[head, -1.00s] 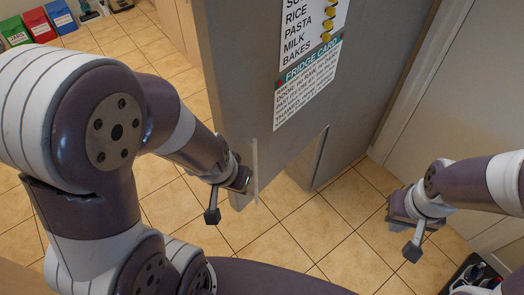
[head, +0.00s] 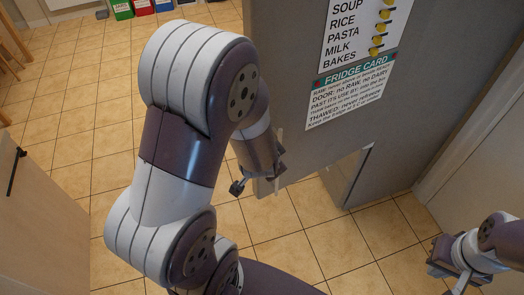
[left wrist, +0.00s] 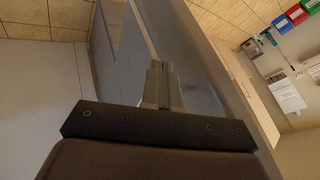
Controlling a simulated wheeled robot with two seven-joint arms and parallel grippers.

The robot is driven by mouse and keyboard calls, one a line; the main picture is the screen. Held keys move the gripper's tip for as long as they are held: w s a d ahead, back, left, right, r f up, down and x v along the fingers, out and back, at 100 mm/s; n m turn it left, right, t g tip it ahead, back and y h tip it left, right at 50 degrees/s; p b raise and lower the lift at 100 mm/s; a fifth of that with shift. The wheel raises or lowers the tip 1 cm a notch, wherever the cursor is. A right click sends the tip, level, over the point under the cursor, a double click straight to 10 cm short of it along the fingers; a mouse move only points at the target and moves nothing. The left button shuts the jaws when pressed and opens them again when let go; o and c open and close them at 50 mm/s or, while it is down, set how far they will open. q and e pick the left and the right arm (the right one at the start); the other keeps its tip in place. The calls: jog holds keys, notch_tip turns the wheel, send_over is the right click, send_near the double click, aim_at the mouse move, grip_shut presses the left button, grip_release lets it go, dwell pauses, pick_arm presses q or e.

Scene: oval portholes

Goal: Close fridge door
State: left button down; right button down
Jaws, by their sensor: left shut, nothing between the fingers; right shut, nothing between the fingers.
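The grey fridge door (head: 300,60) stands upright in the head view and carries a white list and a fridge card (head: 350,92). A thin pale handle bar (head: 279,165) shows at its lower left. My left gripper (head: 250,184) is low beside the door's left edge, close to the handle bar; contact cannot be told. In the left wrist view my left gripper's fingers (left wrist: 161,85) are shut and empty, alongside a grey panel. My right gripper (head: 461,277) is shut and empty, apart from the door at lower right.
A pale wall or cabinet panel (head: 480,165) stands at right. A light wooden cabinet with a dark handle (head: 16,170) is at left. Colored bins (head: 140,7) stand at the back. The tiled floor (head: 75,120) between is open.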

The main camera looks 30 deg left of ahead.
pick_arm(q)
jog(key=w+a+f+p, duration=0.1)
jog(key=w+a+f, duration=0.1)
jog(key=w+a, duration=0.2)
jog(key=shift+a+f, duration=0.15)
jog(key=shift+a, duration=0.15)
jog(key=shift+a, duration=0.1)
